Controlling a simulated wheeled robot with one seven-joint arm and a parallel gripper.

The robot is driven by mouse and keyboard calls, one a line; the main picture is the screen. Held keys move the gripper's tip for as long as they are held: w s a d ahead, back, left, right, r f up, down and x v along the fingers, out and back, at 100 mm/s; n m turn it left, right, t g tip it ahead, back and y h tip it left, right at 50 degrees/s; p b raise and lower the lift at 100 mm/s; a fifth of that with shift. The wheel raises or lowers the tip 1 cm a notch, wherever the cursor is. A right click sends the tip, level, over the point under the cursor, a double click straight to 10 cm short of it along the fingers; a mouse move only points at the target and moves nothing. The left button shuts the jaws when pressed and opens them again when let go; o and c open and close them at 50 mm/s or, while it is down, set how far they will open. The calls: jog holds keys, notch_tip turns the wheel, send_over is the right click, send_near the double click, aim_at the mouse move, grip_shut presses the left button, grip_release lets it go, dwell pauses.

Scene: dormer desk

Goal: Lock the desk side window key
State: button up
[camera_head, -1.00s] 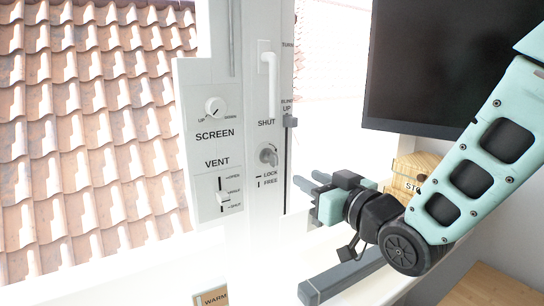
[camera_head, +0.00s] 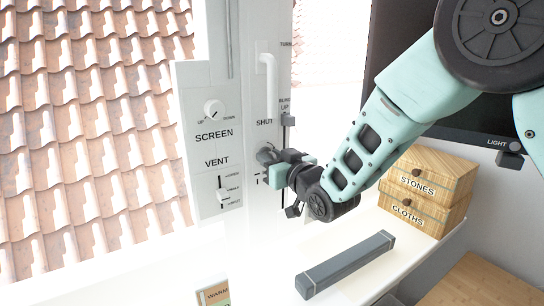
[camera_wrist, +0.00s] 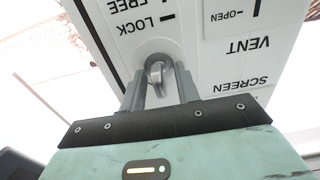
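The window key (camera_wrist: 158,72), a grey metal key in a round lock, sits on the white window post beside the LOCK and FREE marks. In the wrist view the panel appears upside down. My gripper (camera_head: 265,158) is at the lock, and in the head view it hides the key and most of the LOCK and FREE lettering. In the wrist view my gripper's two grey fingers (camera_wrist: 160,85) stand on either side of the key, with a gap showing between them. I cannot tell whether either finger touches the key.
The panel left of the post holds a SCREEN knob (camera_head: 213,109) and a VENT slider (camera_head: 223,194). A white SHUT handle (camera_head: 267,75) is above the lock. A grey bar (camera_head: 345,264) lies on the sill.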

grip_shut()
jog(key=shift+d+b, duration=0.1)
jog(key=shift+b, duration=0.25)
jog(key=shift+f+m+b, duration=0.2)
jog(key=shift+m+b, duration=0.8)
jog(key=shift+b, duration=0.15)
jog(key=m+b, duration=0.3)
jog(key=b, duration=0.1)
jog(key=shift+d+m, duration=0.1)
jog(key=shift+m, duration=0.2)
jog(key=m+b, duration=0.4)
jog(key=m, duration=0.2)
jog(key=shift+w+b, duration=0.1)
jog(key=shift+b, duration=0.25)
jog(key=m+b, duration=0.3)
jog(key=m, duration=0.3)
jog(key=shift+m, duration=0.3)
